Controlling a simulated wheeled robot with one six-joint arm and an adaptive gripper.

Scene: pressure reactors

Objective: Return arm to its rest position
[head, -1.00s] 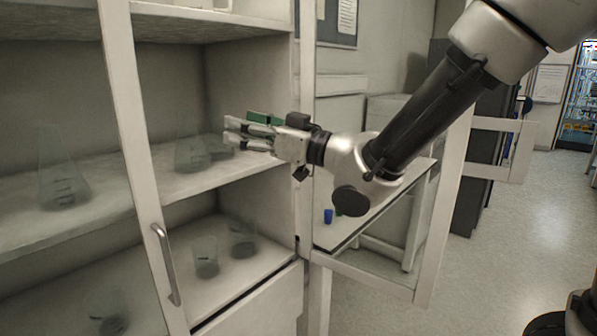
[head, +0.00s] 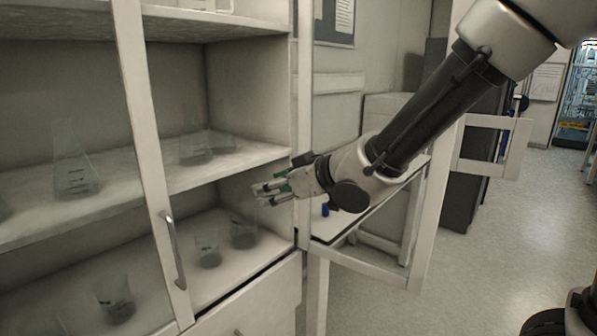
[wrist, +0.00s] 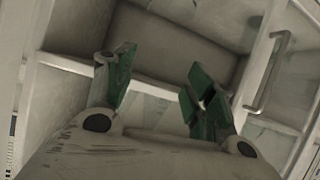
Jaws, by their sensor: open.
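My gripper (head: 268,192) is in front of the right opening of the glassware cabinet (head: 240,153), at about the height of the middle shelf's edge and a little below it. Its jaws point left toward the cabinet and are empty. In the wrist view my gripper (wrist: 158,85) shows two green-padded fingers spread apart with nothing between them. My arm reaches in from the upper right, past the open glass door (head: 420,215).
Flasks (head: 196,150) stand on the middle shelf, and beakers (head: 208,252) stand on the lower one. A cabinet door with a handle (head: 173,250) is at left. A blue cup (head: 325,210) shows behind the open door. Floor (head: 500,240) at right is clear.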

